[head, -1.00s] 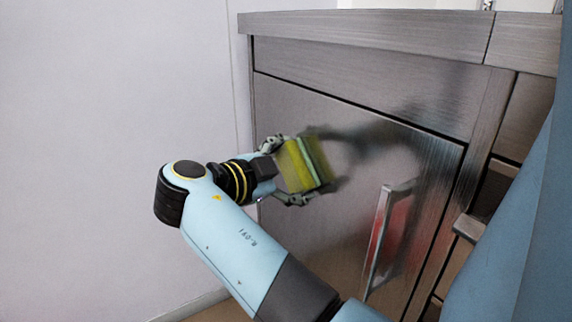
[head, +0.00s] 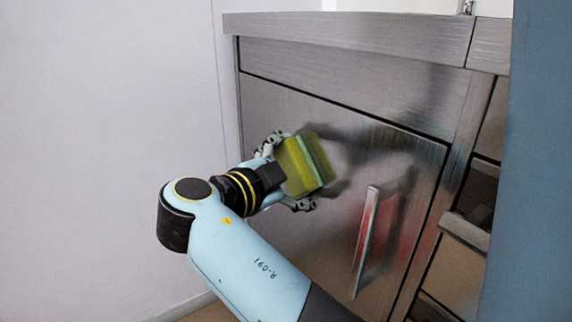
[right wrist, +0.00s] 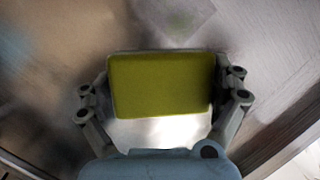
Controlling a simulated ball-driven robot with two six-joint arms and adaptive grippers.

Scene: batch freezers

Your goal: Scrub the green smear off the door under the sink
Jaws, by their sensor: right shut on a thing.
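My right gripper (head: 294,172) is shut on a yellow-green sponge (head: 303,165) with a green layer on its door-facing side. The sponge is held in front of the steel door (head: 285,235) under the sink, in its upper left half; I cannot tell whether it touches. In the right wrist view the sponge (right wrist: 160,85) sits between both fingers. A faint green smear (right wrist: 180,22) shows on the door past the sponge's top edge. In the head view I cannot make out the smear; the sponge and dark reflections cover that area. My left gripper is not in view.
A vertical bar handle (head: 365,242) stands out from the door, right of the sponge. Drawers with handles (head: 466,230) are further right. The steel counter edge (head: 350,35) runs above. A plain white wall (head: 100,150) is at left, with free room before it.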

